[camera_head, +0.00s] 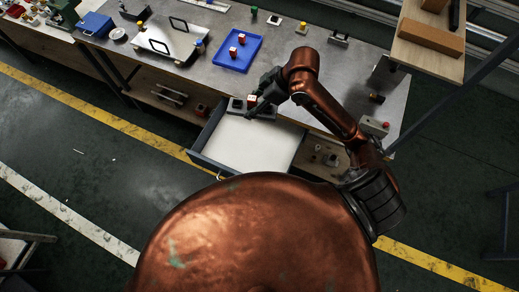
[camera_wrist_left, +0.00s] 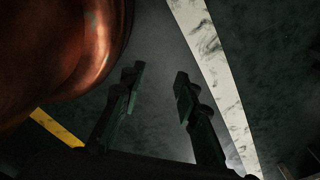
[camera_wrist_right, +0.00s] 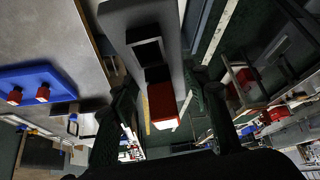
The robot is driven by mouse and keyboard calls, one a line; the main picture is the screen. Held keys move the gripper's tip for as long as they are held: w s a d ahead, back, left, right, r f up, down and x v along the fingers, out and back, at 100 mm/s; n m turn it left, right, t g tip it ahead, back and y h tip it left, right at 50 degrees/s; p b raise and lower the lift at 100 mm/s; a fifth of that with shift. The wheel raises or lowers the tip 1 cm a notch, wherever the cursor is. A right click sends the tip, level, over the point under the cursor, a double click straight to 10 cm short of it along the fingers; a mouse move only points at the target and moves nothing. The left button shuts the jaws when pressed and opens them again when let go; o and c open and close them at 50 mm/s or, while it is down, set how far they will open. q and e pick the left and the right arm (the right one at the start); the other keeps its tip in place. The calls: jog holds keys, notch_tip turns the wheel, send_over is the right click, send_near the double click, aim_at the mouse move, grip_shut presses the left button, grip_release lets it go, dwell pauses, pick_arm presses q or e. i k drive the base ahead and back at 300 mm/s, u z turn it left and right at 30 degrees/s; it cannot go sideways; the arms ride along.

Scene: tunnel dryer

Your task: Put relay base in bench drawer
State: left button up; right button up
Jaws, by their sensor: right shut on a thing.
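The bench drawer (camera_head: 250,147) stands pulled out below the bench front, with a bare pale floor. My right gripper (camera_head: 257,108) is over the drawer's back part. It is shut on the relay base, a long grey bar (camera_wrist_right: 140,17) with a dark square socket (camera_wrist_right: 147,53) and a red-and-white block (camera_wrist_right: 163,105) on it. In the head view the bar's dark socket (camera_head: 237,103) shows left of the fingers. I cannot tell how high the base is above the drawer. My left gripper (camera_wrist_left: 158,90) is open and empty over the floor, and outside the head view.
A blue tray (camera_head: 251,60) with red-and-white blocks sits on the bench (camera_head: 290,40) behind the gripper. A light plate with handles (camera_head: 180,45) lies further left. A wooden shelf (camera_head: 425,58) hangs at upper right. A box with a red button (camera_head: 373,127) stands at the right.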

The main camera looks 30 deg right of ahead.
aim_at(248, 141)
jog(key=k, duration=0.1)
jog(key=u, duration=1.4)
jog(key=i, duration=0.9)
jog(key=z, duration=2.05)
